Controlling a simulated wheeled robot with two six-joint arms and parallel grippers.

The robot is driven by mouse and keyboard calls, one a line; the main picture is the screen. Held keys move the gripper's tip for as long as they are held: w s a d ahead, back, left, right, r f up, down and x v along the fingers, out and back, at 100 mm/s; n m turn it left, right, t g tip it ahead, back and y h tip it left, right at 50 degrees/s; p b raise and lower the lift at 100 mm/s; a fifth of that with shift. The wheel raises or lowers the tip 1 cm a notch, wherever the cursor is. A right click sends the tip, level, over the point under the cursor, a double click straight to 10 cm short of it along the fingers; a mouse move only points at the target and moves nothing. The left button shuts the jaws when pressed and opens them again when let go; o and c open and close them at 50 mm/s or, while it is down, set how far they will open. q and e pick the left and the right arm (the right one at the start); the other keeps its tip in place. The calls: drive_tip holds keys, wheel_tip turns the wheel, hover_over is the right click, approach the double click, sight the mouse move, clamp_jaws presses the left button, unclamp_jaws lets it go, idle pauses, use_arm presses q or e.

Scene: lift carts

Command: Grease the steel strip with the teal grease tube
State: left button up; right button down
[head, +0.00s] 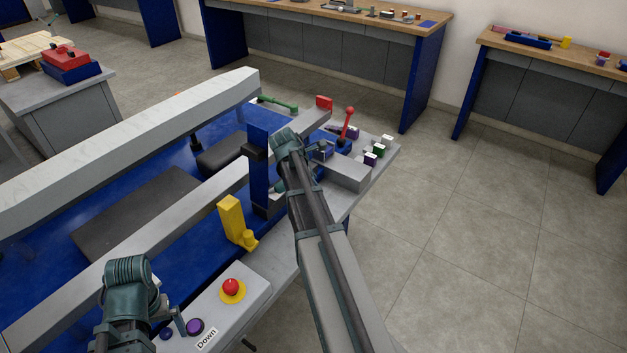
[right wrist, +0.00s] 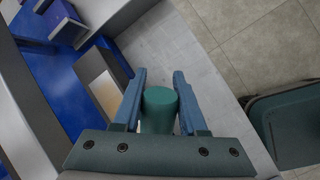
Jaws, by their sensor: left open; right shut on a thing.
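My right gripper (right wrist: 160,112) is shut on the teal grease tube (right wrist: 159,108), whose round end shows between the two blue fingers. In the head view my right gripper (head: 322,151) is over the far right end of the blue lift cart; its own links hide most of the tube there. My left gripper (head: 178,322) is open and empty near the cart's front control box. A pale strip (right wrist: 105,92) set in a dark frame lies left of the tube in the right wrist view; I cannot tell whether it is the steel strip. Any contact with the tube is unclear.
A red button (head: 231,287) and a purple button (head: 195,327) sit on the front box. A yellow block (head: 232,218), a blue post (head: 259,170) and a red-knobbed lever (head: 348,123) stand near my right arm. Floor (head: 480,230) is clear at right.

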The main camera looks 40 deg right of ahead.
drive_tip(key=shift+r+p, duration=2.3)
drive_tip(key=shift+r, duration=0.4)
use_arm(q)
wheel_tip(320, 180, up, 5)
drive_tip(key=shift+r, duration=0.15)
use_arm(e)
drive_tip(key=shift+f, duration=0.2)
use_arm(q)
drive_tip(key=shift+f+b, duration=2.5)
drive_tip(key=shift+b, duration=0.05)
use_arm(e)
drive_tip(key=shift+h, duration=0.3)
drive_tip(key=shift+d+f, duration=0.1)
drive_tip(key=shift+f, duration=2.05)
use_arm(q)
drive_tip(key=shift+f+b, duration=0.9)
use_arm(e)
drive_tip(key=shift+f, duration=0.9)
